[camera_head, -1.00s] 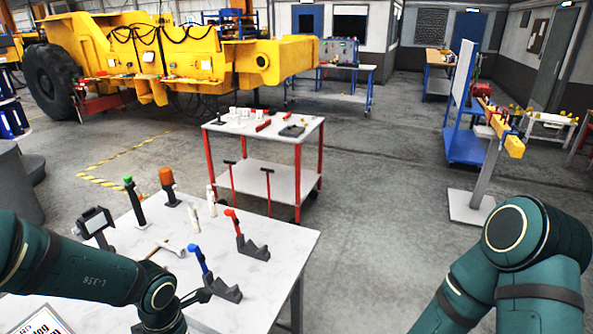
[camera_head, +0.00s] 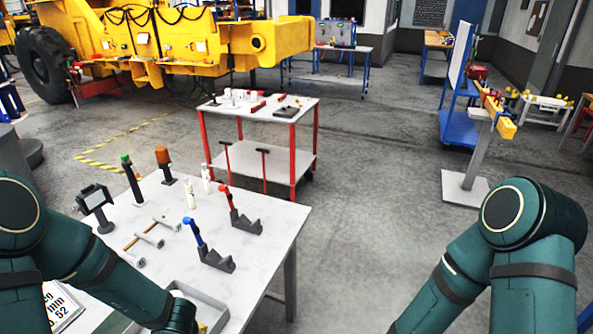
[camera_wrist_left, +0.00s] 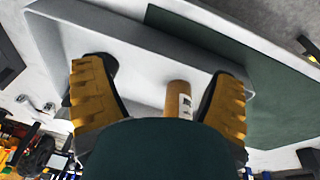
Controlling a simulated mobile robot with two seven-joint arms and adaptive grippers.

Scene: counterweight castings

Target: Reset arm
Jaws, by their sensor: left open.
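My left arm (camera_head: 110,285) comes in from the left over the near part of the white table (camera_head: 285,222). Its gripper is mostly hidden behind the arm in the head view. In the left wrist view, my left gripper (camera_wrist_left: 160,76) has its two yellow-padded fingers spread wide. A tan cylinder with a pale label (camera_wrist_left: 180,97) shows between them, apart from both fingers, by a grey-walled tray (camera_wrist_left: 150,42). This tray also shows in the head view (camera_head: 213,306). My right arm (camera_head: 515,225) is folded at the lower right; its gripper is out of view.
Blue-handled (camera_head: 195,235) and red-handled (camera_head: 228,200) tools stand in dark holders on the table. Several bottles, a small screen (camera_head: 95,203) and hammer-like tools (camera_head: 150,238) are near. A red-legged cart (camera_head: 300,165) stands beyond. Floor between table and right arm is clear.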

